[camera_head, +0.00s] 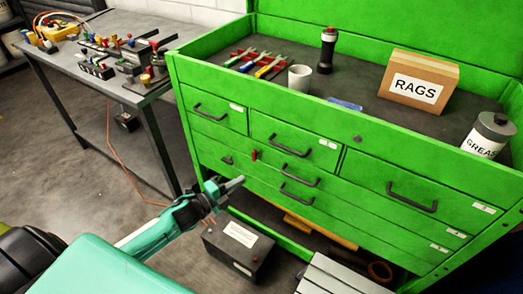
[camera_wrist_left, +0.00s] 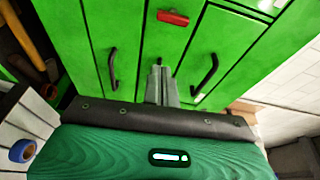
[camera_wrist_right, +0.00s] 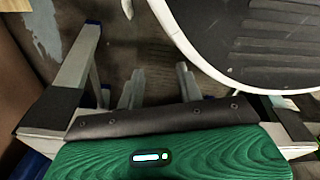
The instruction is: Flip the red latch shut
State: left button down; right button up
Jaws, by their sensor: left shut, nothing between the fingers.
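The red latch (camera_head: 254,155) is a small red piece on the front of the green tool cabinet (camera_head: 205,150). It looks upright in the head view. It shows large near the top of the left wrist view (camera_wrist_left: 172,18). My left gripper (camera_head: 240,182) is shut and empty, below and slightly left of the latch and apart from it. In the left wrist view its closed fingers (camera_wrist_left: 161,86) point at the drawer fronts, with the latch beyond the tips. My right gripper (camera_wrist_right: 160,85) is open and empty in the right wrist view; it is outside the head view.
Black drawer handles (camera_head: 297,190) stick out near the left gripper. A rags box (camera_head: 418,82), a cup (camera_head: 300,78) and a grease can (camera_head: 488,135) stand on the cabinet top. A dark box (camera_head: 238,248) sits on the floor below. A workbench (camera_head: 75,70) is at the left.

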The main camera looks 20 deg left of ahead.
aim_at(256, 154)
pick_arm(q)
jog(key=shift+w+d+r+m+h, duration=0.2)
jog(key=shift+r+m+h, duration=0.05)
jog(key=shift+r, duration=0.25)
jog(key=shift+w+d+r+m+h, duration=0.15)
jog(key=shift+r+m+h, duration=0.1)
jog(key=shift+r, duration=0.25)
pick_arm(e)
jog(key=shift+w+a, duration=0.15)
jog(key=shift+w, duration=0.25)
